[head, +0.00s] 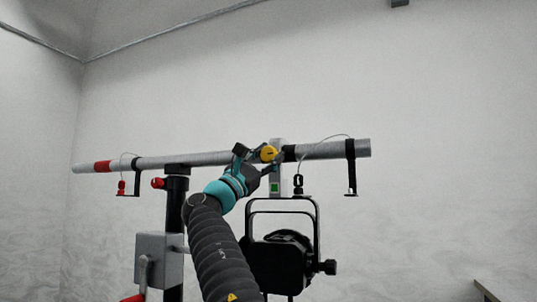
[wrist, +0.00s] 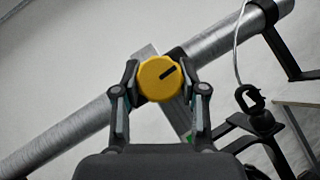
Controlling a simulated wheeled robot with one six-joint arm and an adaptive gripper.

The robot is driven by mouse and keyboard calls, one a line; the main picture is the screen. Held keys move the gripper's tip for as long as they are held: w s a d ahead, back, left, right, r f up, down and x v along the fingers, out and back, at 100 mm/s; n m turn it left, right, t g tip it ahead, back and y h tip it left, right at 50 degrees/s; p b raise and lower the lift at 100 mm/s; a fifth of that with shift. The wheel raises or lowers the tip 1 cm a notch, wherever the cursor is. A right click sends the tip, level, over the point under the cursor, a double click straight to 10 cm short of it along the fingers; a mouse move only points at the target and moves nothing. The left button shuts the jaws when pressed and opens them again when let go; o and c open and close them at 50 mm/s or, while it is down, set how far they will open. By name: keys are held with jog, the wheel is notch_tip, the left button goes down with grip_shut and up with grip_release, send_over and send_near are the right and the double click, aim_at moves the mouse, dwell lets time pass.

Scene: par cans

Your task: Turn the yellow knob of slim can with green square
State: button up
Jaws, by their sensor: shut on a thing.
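The yellow knob (head: 268,153) is on the horizontal bar, above a can hung in a black yoke (head: 283,205). A green square (head: 274,188) shows on a pale plate just below the knob; a bit of green (wrist: 188,138) also shows in the wrist view. In the wrist view the round yellow knob (wrist: 160,79) has a black line pointing up and right. My gripper (wrist: 160,82) is shut on the knob, one finger on each side. In the head view my gripper (head: 262,156) reaches the knob from below left.
The grey bar (head: 205,158) runs across on a black stand (head: 175,220) with a grey box (head: 158,260). A black clamp (head: 351,168) hangs at right, another (head: 135,180) at left. A safety cable (wrist: 238,50) loops right of the knob. The wall behind is bare.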

jog(key=o, duration=1.2)
jog(key=shift+w, duration=0.1)
jog(key=shift+c, duration=0.2)
jog(key=shift+a, duration=0.1)
jog(key=shift+s+a+f, duration=0.35)
jog(key=shift+s+f, duration=0.05)
jog(key=shift+s, duration=0.05)
jog(key=v, duration=1)
jog(key=shift+f, duration=0.25)
jog(key=shift+s+a, duration=0.15)
